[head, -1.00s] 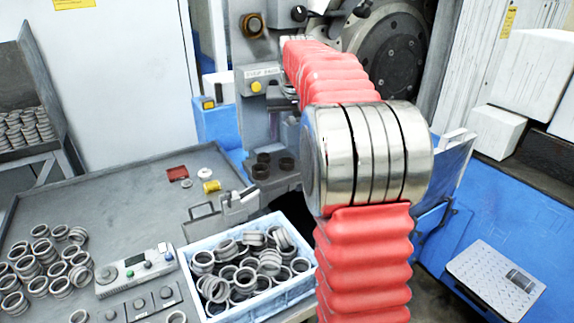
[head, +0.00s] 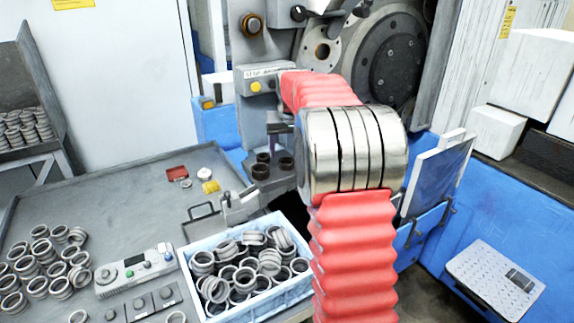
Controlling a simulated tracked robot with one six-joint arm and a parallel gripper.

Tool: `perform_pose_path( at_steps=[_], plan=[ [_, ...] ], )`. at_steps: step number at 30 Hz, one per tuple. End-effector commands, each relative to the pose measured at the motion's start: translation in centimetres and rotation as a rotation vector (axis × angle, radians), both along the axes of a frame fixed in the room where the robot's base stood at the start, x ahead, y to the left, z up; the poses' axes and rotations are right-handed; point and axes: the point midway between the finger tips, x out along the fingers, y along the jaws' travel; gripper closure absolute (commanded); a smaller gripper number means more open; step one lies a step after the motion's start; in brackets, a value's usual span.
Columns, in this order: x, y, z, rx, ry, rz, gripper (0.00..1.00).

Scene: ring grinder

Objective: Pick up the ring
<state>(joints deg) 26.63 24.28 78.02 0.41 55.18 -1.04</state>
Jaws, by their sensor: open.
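Many grey metal rings (head: 243,279) lie heaped in a light blue crate (head: 199,300) at the front of the grey table. More grey rings (head: 41,247) stand in a loose group at the table's left front. Several small dark ring-shaped pieces (head: 286,164) sit by the foot of the grinder. Which ring the task means, I cannot tell. My arm reaches forward to the grinder, right of and above the crate. My gripper cannot be made out; the far end of my arm is hidden or too small to tell.
The grinder (head: 390,60) stands behind my arm. A control box (head: 135,269) sits on the table (head: 110,210) left of the crate. A red tray (head: 177,173) and a yellow piece (head: 210,187) lie farther back. The table's middle is clear. Racked rings (head: 28,125) stand at far left.

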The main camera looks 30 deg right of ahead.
Motion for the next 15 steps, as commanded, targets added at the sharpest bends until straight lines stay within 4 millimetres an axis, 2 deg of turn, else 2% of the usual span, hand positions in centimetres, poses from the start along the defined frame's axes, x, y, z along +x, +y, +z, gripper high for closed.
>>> perform_pose_path(
  at_steps=[7, 15],
  plan=[
    [0.1, 0.0, -0.5, 0.001, 0.002, 0.000, 0.38],
    [1.2, -0.5, -3.7, 0.001, 0.003, 0.000, 0.38]
  ],
)
